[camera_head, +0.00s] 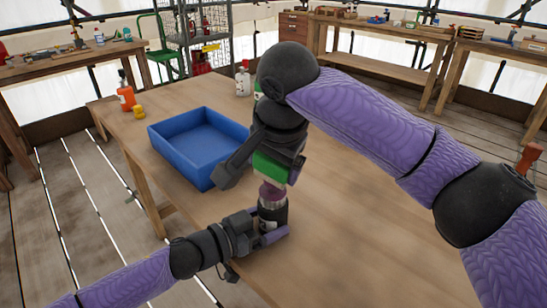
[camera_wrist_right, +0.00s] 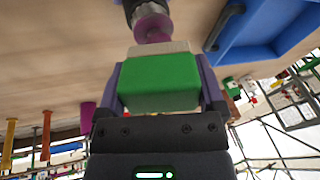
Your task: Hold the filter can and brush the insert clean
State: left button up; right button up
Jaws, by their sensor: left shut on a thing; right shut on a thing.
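The filter can (camera_head: 272,213), a dark and silver cylinder, stands upright near the table's front edge. My left gripper (camera_head: 264,232) is shut around its lower part. The mauve insert (camera_head: 271,193) shows at the can's top; it is also in the right wrist view (camera_wrist_right: 152,28). My right gripper (camera_wrist_right: 163,85) is shut on a green brush block (camera_head: 270,166), whose pale bristle side (camera_wrist_right: 158,49) faces the insert. The brush is right above the insert and overlaps it in view; I cannot tell whether they touch. My right arm hides part of the scene behind.
A blue open tray (camera_head: 166,147) lies on the wooden table (camera_head: 370,225), left of the can. An orange bottle (camera_head: 126,96), a yellow item (camera_head: 139,111) and a white bottle (camera_head: 243,80) stand farther back.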

jog(key=shift+w, duration=1.05)
jog(key=shift+s, duration=1.05)
jog(key=shift+w+f, duration=0.1)
jog(key=shift+w, duration=0.9)
jog(key=shift+c, duration=0.6)
jog(key=shift+s, duration=0.5)
jog(key=d+r, duration=0.5)
jog(key=r, duration=0.2)
jog(key=shift+r, duration=0.1)
